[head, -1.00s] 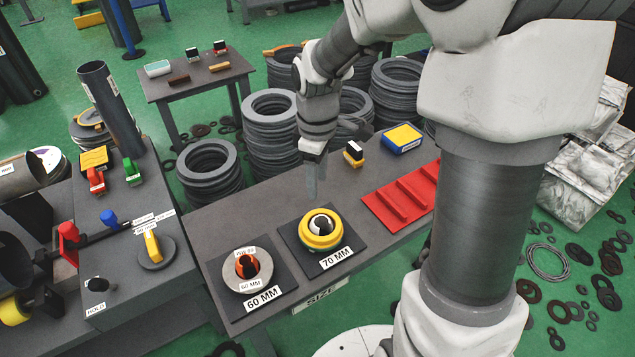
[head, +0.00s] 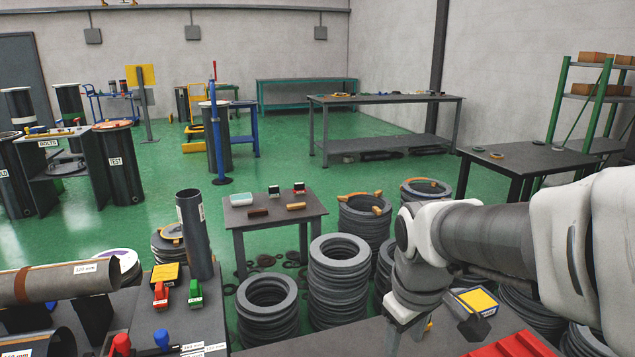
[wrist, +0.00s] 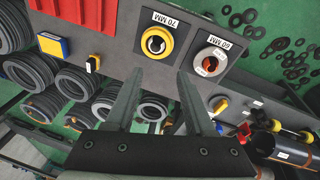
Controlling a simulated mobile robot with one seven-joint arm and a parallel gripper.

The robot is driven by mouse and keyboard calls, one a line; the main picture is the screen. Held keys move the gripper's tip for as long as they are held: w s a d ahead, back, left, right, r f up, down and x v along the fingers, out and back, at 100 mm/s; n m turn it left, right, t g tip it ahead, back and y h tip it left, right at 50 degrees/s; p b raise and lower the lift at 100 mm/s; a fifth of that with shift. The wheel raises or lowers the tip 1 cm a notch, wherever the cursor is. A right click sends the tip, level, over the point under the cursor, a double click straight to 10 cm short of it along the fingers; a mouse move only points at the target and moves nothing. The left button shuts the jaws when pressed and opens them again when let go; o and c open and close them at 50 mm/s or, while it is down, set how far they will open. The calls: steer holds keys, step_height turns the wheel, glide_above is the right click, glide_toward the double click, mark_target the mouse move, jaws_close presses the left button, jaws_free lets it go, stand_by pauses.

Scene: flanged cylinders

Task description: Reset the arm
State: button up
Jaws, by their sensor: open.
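My arm reaches in from the right in the head view, with my gripper (head: 399,340) pointing down over the grey bench (head: 300,346). In the wrist view my gripper (wrist: 160,95) shows two spread fingers with nothing between them. Beyond the fingertips, the yellow ring piece (wrist: 156,42) stands on the 70 MM plate and the grey ring piece with an orange core (wrist: 209,62) stands on the 60 MM plate. Both are apart from the fingers. The head view does not show these two plates.
Stacks of dark flanges (head: 338,275) stand behind the bench. A red ribbed tray (head: 515,346) and a yellow-topped box (head: 474,302) are near my arm. A small table (head: 272,215) stands farther back. An upright dark pipe (head: 194,235) is at left. Green floor is open beyond.

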steer(key=s+r+m+t, duration=0.3)
steer(key=s+r+m, duration=0.25)
steer(key=s, duration=0.45)
step_height(320, 180, up, 14)
steer(key=p, duration=1.3)
steer(key=shift+d+f+m+y+p, duration=0.15)
steer(key=shift+d+m+y+p, duration=0.15)
steer(key=shift+m+p, duration=0.1)
